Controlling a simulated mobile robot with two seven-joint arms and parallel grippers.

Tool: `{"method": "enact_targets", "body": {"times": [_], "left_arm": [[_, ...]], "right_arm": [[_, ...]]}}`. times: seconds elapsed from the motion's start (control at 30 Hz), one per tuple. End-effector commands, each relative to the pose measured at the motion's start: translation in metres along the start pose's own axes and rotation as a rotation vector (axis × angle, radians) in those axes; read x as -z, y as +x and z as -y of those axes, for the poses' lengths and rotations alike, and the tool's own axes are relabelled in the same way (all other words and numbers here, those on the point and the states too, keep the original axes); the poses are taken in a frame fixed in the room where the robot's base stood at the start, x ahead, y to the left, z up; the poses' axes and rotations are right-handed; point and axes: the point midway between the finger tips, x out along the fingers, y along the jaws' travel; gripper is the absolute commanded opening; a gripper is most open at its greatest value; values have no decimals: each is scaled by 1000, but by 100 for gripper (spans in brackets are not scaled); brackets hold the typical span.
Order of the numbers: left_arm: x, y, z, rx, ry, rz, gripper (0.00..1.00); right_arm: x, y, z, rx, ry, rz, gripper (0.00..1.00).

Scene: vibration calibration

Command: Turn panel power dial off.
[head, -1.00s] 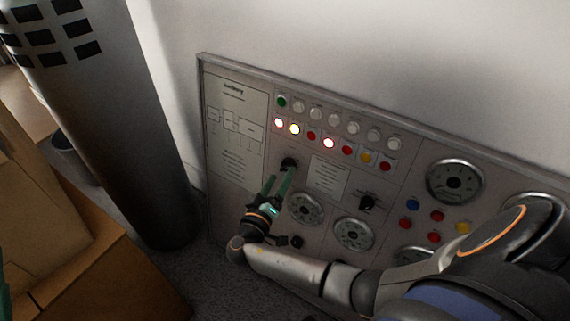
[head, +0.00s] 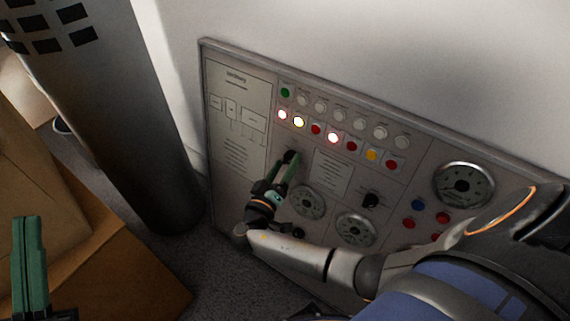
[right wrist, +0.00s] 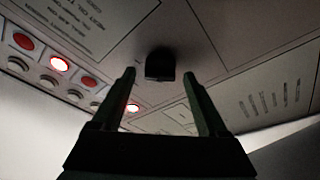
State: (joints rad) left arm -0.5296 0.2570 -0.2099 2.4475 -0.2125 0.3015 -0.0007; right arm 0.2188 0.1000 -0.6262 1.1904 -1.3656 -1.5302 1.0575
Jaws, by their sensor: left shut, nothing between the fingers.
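The grey control panel (head: 240,80) leans at the wall. A black dial (head: 291,157) sits on its upper left part, below the row of lit buttons. My right gripper (head: 285,166) is open, with its fingertips at this dial. In the right wrist view the dial (right wrist: 160,64) shows between and just beyond the two green fingertips (right wrist: 160,76); contact cannot be told. A second black dial (head: 371,200) sits further right on the panel. My left gripper (head: 28,255) is shut and empty at the lower left, away from the panel.
Red and white lights (head: 333,138) glow above the dial. Round gauges (head: 356,230) sit below and right. A grey cylinder (head: 150,130) stands left of the panel, and cardboard boxes (head: 110,270) are at lower left. My right arm covers the panel's lower right.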

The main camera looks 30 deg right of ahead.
Motion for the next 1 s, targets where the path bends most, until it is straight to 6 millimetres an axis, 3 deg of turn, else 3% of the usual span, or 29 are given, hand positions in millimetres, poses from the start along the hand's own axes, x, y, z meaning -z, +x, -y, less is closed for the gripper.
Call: {"method": "enact_targets", "body": {"times": [0.07,0.63,0.93,1.0], "left_arm": [[0,0,0,0,-1,0,0],[1,0,0,1,-1,-3,0],[1,1,1,3,-6,8,0],[-8,1,1,8,-18,47,0]], "right_arm": [[0,0,0,0,0,0,66],[0,0,0,0,0,0,2],[1,0,-1,5,-15,0,0],[1,0,-1,10,-34,0,0]]}}
